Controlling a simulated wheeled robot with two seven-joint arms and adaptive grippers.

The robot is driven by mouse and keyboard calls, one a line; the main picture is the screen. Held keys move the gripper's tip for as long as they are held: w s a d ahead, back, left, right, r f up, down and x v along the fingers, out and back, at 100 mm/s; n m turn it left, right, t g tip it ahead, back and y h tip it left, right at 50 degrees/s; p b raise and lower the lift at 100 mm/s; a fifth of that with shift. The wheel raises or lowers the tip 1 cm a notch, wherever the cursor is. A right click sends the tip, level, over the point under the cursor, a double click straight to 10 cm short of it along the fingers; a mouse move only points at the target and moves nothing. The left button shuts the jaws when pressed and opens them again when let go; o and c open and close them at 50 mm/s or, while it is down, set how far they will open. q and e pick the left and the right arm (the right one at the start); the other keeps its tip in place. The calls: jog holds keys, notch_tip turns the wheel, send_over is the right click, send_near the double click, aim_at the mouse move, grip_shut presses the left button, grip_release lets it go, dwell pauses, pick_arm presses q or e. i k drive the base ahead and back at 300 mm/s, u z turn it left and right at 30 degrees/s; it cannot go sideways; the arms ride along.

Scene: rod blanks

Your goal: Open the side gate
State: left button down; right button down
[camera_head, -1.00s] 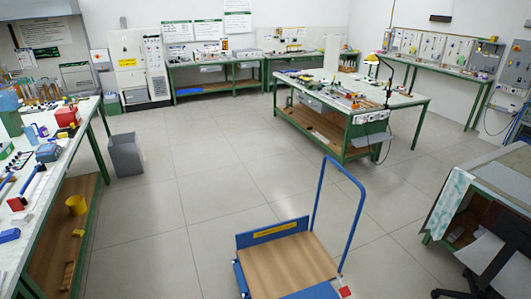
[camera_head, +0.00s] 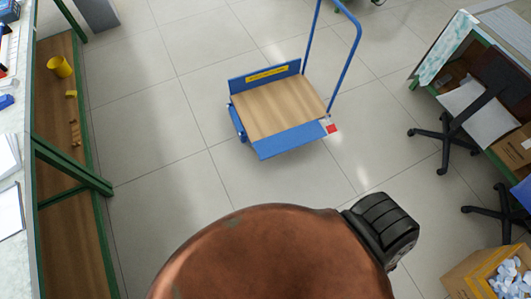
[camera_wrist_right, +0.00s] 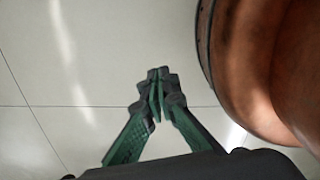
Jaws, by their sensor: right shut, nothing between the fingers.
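A blue platform cart with a wooden deck (camera_head: 278,105) stands on the floor at upper centre in the head view. A blue side panel with a yellow label (camera_head: 265,75) stands upright along its far edge. A plain blue panel (camera_head: 292,141) runs along the near edge; I cannot tell whether it is upright or lowered. A small red and white piece (camera_head: 331,126) sits at that panel's right end. My right gripper (camera_wrist_right: 158,76) shows in the right wrist view, shut and empty above bare floor tiles; the cart is out of that view. My left gripper is not in view.
A blue tubular handle (camera_head: 352,65) rises at the cart's right. A green-framed bench (camera_head: 75,180) with a lower shelf lies left. Office chairs (camera_head: 455,130) and a cardboard box (camera_head: 475,275) are at right. Floor left and right of the cart is clear.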

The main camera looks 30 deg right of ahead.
aim_at(271, 145)
jog(key=u, duration=1.8)
jog(key=k, duration=0.75)
jog(key=z, duration=1.55)
